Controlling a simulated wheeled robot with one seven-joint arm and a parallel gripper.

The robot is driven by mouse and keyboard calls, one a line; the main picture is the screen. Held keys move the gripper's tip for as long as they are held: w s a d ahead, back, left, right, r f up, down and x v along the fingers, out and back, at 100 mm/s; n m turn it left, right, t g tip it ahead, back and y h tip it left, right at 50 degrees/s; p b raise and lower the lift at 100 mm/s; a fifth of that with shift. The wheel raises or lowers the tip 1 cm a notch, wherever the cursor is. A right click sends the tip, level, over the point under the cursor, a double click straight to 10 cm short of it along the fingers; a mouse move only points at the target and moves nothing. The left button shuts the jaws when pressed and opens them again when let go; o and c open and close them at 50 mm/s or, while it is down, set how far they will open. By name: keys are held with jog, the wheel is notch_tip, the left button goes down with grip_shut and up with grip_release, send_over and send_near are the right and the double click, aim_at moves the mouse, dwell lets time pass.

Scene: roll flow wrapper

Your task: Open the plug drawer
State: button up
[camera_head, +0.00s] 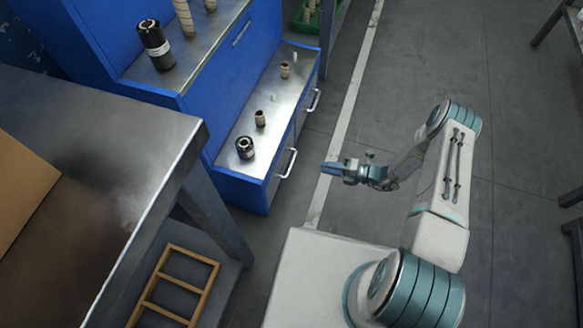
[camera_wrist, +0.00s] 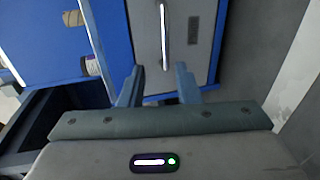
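A blue cabinet with steel tops stands at the left of the head view. Its lower tier has two grey fronts, each with a pale bar handle: a nearer handle (camera_head: 287,163) and a farther handle (camera_head: 315,100). Both fronts look closed. I cannot tell from markings which is the plug drawer. My gripper (camera_head: 328,168) is to the right of the nearer handle, apart from it. In the wrist view my gripper (camera_wrist: 159,84) is open and empty. A bar handle (camera_wrist: 164,38) on a grey front (camera_wrist: 194,62) shows ahead, between the finger lines.
Small spools and a black-and-silver cylinder (camera_head: 245,147) stand on the lower steel top (camera_head: 270,105). A taller black cylinder (camera_head: 156,44) stands on the upper tier. A steel table (camera_head: 130,110) is at left, with a wooden frame (camera_head: 175,285) below.

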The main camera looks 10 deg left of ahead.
aim_at(292, 162)
jog(key=b+x, duration=0.1)
jog(key=x, duration=0.3)
jog(key=b+x, duration=0.1)
jog(key=x, duration=0.4)
jog(key=f+b+x, duration=0.1)
jog(key=b+x, duration=0.1)
jog(key=x, duration=0.3)
jog(key=shift+d, duration=0.1)
grip_shut()
